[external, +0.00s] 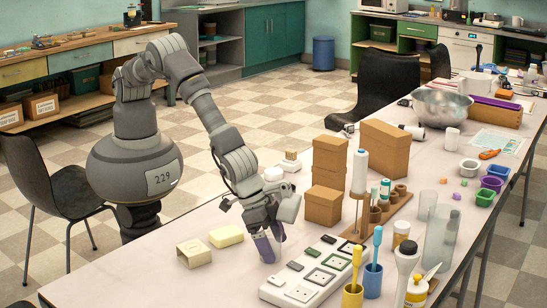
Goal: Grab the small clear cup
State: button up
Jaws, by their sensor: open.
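A small clear, frosted cup (427,206) stands upright on the right part of the table, behind a taller clear container (439,240) that partly overlaps it. Another small, whitish translucent cup (452,139) stands farther back near the metal bowl. My gripper (266,236) is open and points down low over the table at the left of the power strip, well apart from both cups. A purple-grey item (263,248) shows directly at its fingertips; I cannot tell whether it sits between the fingers or only touches them.
A white socket strip (307,275) lies right of my gripper. Brown boxes (325,180) and a wooden rack (378,217) stand behind it. Yellow and blue cups with brushes (372,280) and bottles crowd the front right. A yellow soap bar (226,236) lies left.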

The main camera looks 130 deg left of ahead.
jog(key=c, duration=1)
jog(key=shift+r, duration=0.1)
